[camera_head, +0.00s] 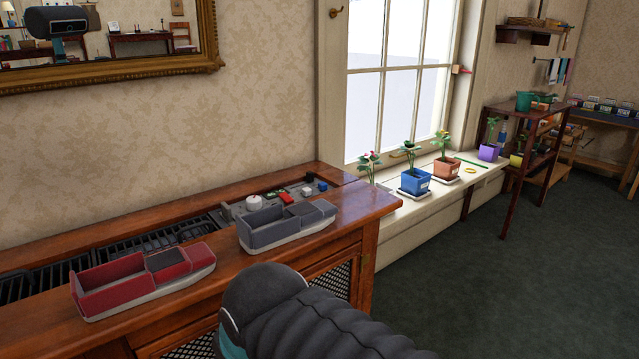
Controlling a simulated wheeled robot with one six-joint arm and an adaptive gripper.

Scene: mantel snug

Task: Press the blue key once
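A small blue key (322,186) sits at the right end of a grey panel (264,191) set into the top of the wooden cabinet. On the same panel are a red key (287,197), a white key (306,193), a dark key between or behind them and a round white knob (254,202). The blue key's top is in view; I cannot tell its height. Part of my dark, ribbed arm shows at the bottom centre, in front of the cabinet. My gripper is not in view.
A grey divided tray (262,239) stands on the cabinet's front ledge, just in front of the panel. A red divided tray (98,307) stands farther left. Dark grilles (120,250) lie behind it. Potted plants line the windowsill at right.

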